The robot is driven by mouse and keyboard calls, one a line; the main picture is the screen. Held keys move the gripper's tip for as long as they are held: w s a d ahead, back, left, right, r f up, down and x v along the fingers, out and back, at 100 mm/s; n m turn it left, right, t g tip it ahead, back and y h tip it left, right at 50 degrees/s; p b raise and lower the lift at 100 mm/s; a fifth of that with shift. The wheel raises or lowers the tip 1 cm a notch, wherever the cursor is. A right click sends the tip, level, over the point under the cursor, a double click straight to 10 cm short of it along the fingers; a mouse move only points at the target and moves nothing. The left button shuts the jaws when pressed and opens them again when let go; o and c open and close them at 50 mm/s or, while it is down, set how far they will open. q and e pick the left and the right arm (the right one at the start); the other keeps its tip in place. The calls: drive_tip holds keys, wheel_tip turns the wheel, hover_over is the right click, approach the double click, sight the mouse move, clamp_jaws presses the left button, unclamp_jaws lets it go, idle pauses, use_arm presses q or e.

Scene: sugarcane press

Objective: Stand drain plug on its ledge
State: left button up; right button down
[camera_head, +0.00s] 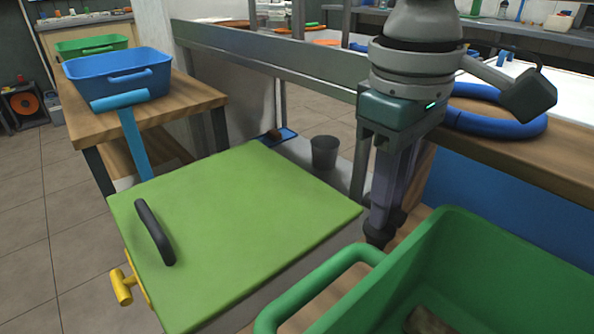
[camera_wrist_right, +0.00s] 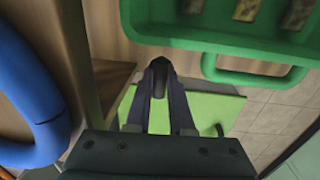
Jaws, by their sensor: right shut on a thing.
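My right gripper (camera_head: 385,208) points down just right of the green panel, beside the green crate. Its fingers are shut on a small dark piece, which I take as the drain plug (camera_head: 377,236). In the right wrist view the plug (camera_wrist_right: 159,84) shows as a dark rounded shape between the fingers of the right gripper (camera_wrist_right: 160,72). Much of the plug is hidden by the fingers. I cannot tell for certain which surface is the plug's ledge. A small blue pad (camera_head: 289,133) with a brown piece on it lies behind the panel. My left gripper is not in view.
The green panel (camera_head: 240,215) has a black handle (camera_head: 154,232) and a yellow tap (camera_head: 122,287). A grey cup (camera_head: 324,152) stands behind it. The green crate (camera_head: 470,270) is close at right. A blue ring (camera_head: 500,125) lies on the wooden counter. A blue bin (camera_head: 118,78) stands left.

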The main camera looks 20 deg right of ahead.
wheel_tip(320, 180, down, 5)
drive_tip(key=shift+r+b, duration=0.2)
drive_tip(key=shift+b, duration=0.7)
drive_tip(key=c, duration=0.8)
unclamp_jaws()
